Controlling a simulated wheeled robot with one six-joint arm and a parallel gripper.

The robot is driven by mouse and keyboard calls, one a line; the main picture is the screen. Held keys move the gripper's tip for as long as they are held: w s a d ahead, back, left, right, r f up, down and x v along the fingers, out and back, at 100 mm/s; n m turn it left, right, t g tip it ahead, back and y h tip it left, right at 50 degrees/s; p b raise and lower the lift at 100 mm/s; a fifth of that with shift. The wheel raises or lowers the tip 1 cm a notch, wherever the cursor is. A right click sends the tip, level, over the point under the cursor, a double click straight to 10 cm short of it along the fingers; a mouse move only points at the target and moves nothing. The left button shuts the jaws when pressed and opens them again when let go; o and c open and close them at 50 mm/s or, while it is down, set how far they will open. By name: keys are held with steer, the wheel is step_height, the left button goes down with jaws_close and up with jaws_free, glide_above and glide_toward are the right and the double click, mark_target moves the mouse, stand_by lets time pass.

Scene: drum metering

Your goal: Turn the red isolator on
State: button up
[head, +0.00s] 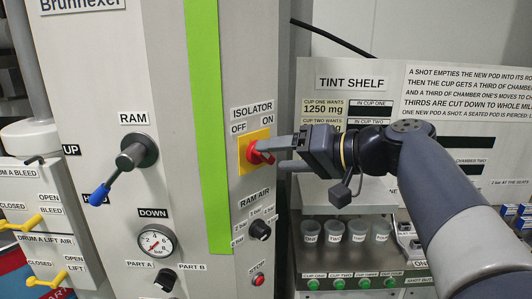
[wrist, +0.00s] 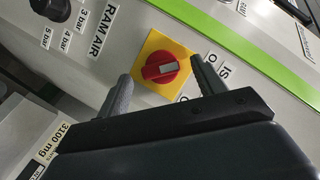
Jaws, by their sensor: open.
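The red isolator knob (head: 257,153) sits on a yellow square plate (head: 246,146) on the grey panel, under the labels ISOLATOR, OFF and ON. In the wrist view the knob (wrist: 166,68) is round with a raised bar carrying a pale mark, and the yellow plate (wrist: 150,45) shows around it. My gripper (head: 275,149) is in front of the knob from the right. In the wrist view my gripper (wrist: 160,72) is open, with one finger on each side of the knob and visible gaps to it. Whether the knob points at OFF or ON is not clear.
Below the isolator are the RAM AIR knob (head: 259,230) and the red STOP button (head: 259,279). A RAM lever (head: 131,157) with a blue tip and a gauge (head: 156,241) are left. A green strip (head: 208,120) runs beside the isolator. Several cups (head: 334,231) stand lower right.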

mark_target(269, 158)
steer(key=shift+x, duration=1.7)
steer(key=shift+c, duration=0.2)
steer(key=c, duration=0.9)
steer(key=shift+c, duration=0.2)
